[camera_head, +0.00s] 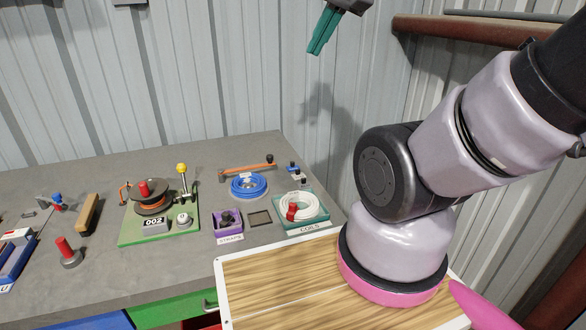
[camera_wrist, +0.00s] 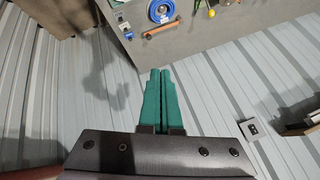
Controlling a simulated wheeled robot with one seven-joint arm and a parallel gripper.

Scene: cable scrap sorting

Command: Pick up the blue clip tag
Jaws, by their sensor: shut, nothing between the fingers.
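My gripper (camera_head: 318,42) is raised high in front of the corrugated wall, well above the bench, with its green fingers together and empty. In the wrist view the two fingers (camera_wrist: 160,85) lie side by side. No item is clearly recognisable as the blue clip tag. A small blue-topped item (camera_head: 292,166) stands at the bench's back right, beside a white one. Another small blue item (camera_head: 57,199) is at the far left. Both are too small to tell. My gripper is far from both.
The grey bench (camera_head: 170,272) holds a blue coil (camera_head: 249,192), an orange-handled tool (camera_head: 240,170), a teal tray (camera_head: 318,224) with a white coil and red piece, a purple bin (camera_head: 232,238), and a green board (camera_head: 130,238) with spool and lever. My arm overhangs a wooden top (camera_head: 270,290).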

